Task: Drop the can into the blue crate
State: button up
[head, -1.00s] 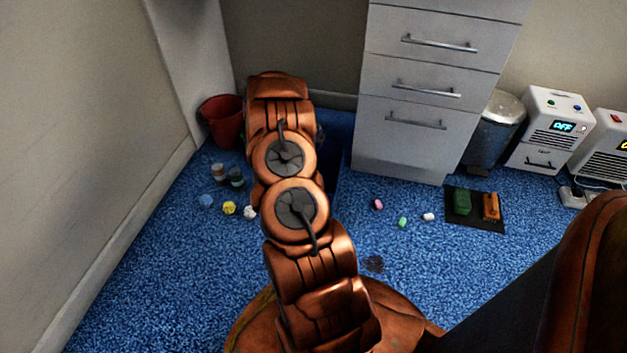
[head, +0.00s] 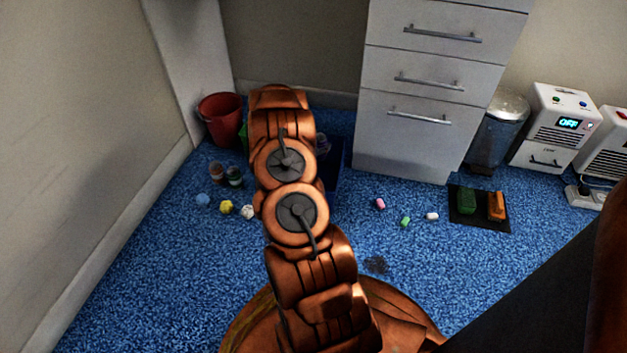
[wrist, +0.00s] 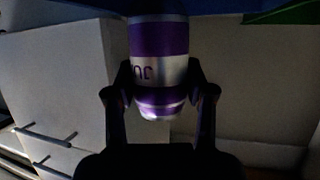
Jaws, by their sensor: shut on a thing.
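The can (wrist: 158,45) is purple and silver and fills the upper middle of the wrist view. My gripper (wrist: 160,88) is shut on it, with one dark finger on each side. In the head view my copper arm hides the gripper and most of what lies beyond it. The blue crate (head: 332,178) shows as a dark blue edge just right of my arm, in front of the drawers. The rest of the crate is hidden. A dark blue strip crosses the top of the wrist view; I cannot tell if it is crate or floor.
A red bucket (head: 221,118) stands at the left wall, with a bit of something green (head: 243,137) beside my arm. Small jars (head: 234,176) and balls (head: 226,207) lie left. White drawers (head: 415,110) stand behind right. Carpet at front left is clear.

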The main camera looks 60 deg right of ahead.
jog(key=o, duration=0.9)
jog(key=v, duration=1.2)
